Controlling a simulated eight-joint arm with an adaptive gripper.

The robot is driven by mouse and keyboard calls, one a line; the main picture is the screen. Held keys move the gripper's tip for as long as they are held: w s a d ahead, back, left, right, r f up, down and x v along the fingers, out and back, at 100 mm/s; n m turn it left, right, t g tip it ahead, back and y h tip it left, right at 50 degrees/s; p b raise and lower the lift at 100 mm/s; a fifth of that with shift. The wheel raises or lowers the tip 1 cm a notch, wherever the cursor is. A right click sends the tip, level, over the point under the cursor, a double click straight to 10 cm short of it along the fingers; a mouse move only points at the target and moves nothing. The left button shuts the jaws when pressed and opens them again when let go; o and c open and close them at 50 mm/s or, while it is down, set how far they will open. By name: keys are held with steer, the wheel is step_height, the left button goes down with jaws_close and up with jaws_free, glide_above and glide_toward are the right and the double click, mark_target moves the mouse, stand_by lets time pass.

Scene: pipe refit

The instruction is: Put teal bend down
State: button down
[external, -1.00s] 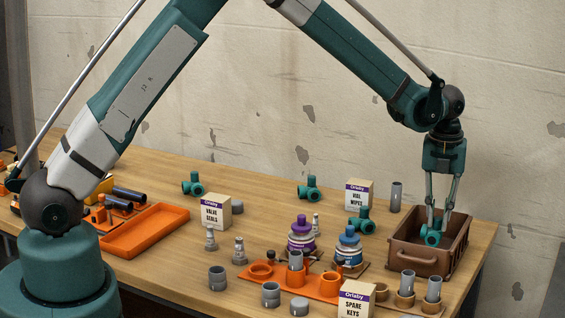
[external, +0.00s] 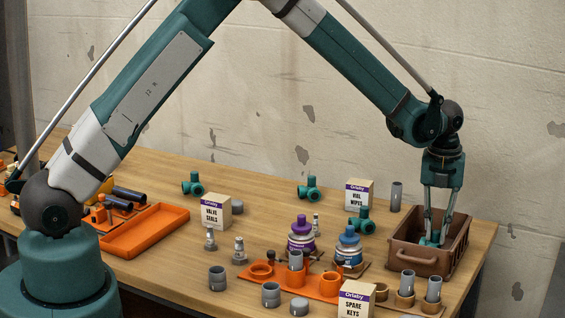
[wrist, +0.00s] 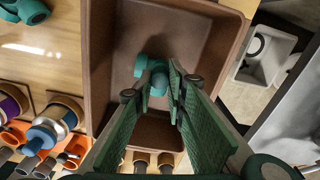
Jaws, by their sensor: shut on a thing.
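My gripper (external: 433,240) points down inside the brown crate (external: 421,259) at the right end of the table. It is shut on the teal bend (wrist: 152,73), which sits low in the crate. In the wrist view the bend shows between and beyond the fingertips, over the crate's floor. The crate's front wall hides most of it in the external view, and I cannot tell whether it touches the floor. Other teal fittings stand on the table: one (external: 362,221) left of the crate, one (external: 309,188) farther back and one (external: 193,185) at the back left.
A white box (external: 358,196) and a grey pipe (external: 396,197) stand behind and left of the crate. Grey pipes in brown rings (external: 405,299) stand close in front of it. An orange tray (external: 145,231) lies far left. Purple and blue bottles (external: 348,246) stand mid-table.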

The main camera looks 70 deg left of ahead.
mark_target(436, 231)
steer(key=shift+f, duration=0.15)
steer(key=c, duration=2.3)
jaws_free()
step_height(436, 231, up, 12)
steer(key=shift+r+p, duration=0.2)
steer(key=shift+p, duration=0.25)
